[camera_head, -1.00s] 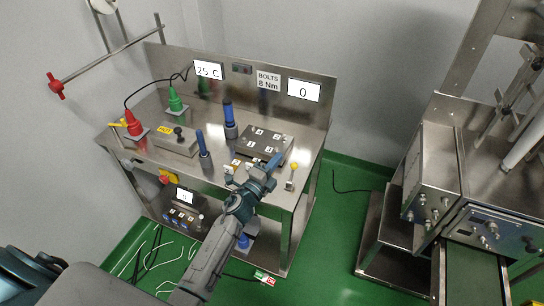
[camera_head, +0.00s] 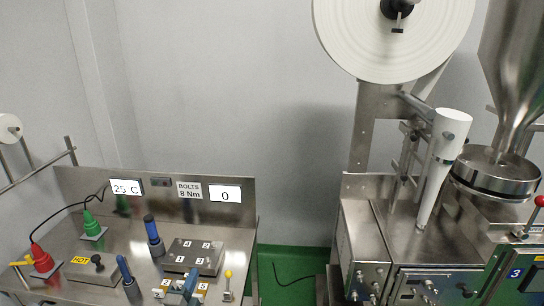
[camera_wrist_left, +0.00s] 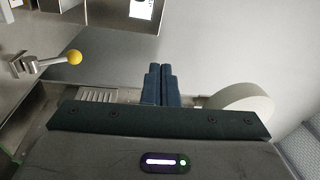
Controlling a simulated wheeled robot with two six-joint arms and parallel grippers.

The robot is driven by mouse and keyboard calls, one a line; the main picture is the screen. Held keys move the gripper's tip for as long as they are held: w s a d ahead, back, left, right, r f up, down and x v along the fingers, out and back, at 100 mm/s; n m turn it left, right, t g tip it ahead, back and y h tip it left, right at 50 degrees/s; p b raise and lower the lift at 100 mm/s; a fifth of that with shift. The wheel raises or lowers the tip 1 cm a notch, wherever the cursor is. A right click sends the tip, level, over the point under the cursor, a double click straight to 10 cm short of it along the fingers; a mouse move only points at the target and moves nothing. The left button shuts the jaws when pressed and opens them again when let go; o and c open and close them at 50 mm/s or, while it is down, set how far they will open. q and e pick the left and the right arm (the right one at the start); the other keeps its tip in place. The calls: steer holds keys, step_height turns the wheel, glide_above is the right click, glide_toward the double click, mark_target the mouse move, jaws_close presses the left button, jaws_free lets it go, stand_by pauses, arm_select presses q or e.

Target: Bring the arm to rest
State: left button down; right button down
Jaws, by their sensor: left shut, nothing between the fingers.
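My left gripper (camera_head: 190,283) shows at the bottom edge of the head view, over the front of the steel bench (camera_head: 130,235). Its blue fingers (camera_wrist_left: 161,86) are together with nothing between them in the left wrist view. A lever with a yellow knob (camera_head: 228,274) stands just right of the gripper; it also shows at the left of the wrist view (camera_wrist_left: 73,57). The rest of my left arm is below the head view. My right gripper is not in view.
Behind the gripper is a numbered plate (camera_head: 194,258), with a blue-handled tool (camera_head: 153,230) and another (camera_head: 127,272) to its left. The packing machine (camera_head: 400,240) is at right, beyond a floor gap.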

arm_select(q)
steer(key=s+a+f+n+g+y, duration=0.2)
steer(key=s+a+n+g+y, duration=0.15)
steer(key=s+n, duration=0.4)
steer(key=s+a+f+n+g+y, duration=0.2)
steer(key=s+a+n+g+y, duration=0.15)
steer(key=s+n, duration=0.35)
steer(key=s+d+f+n+g+h, duration=0.1)
steer(key=s+d+g+h, duration=0.2)
steer(key=s, duration=0.8)
steer(key=s+d+f+n+g+h, duration=0.1)
steer(key=s+d+g+h, duration=0.1)
steer(key=s+g, duration=0.6)
step_height(320, 180, down, 34)
steer(key=s+a+t+b, duration=0.1)
steer(key=s+a+b, duration=0.1)
steer(key=a+b, duration=0.15)
steer(key=s+f+b, duration=0.2)
steer(key=s+f, duration=0.7)
steer(key=f, duration=0.2)
steer(key=s+f+g+b, duration=0.1)
steer(key=s+f+b, duration=0.1)
steer(key=s+f, duration=0.7)
step_height(320, 180, down, 4)
steer(key=shift+s+a+r+n, duration=0.15)
steer(key=shift+s+r+n, duration=0.1)
steer(key=shift+s+n, duration=0.2)
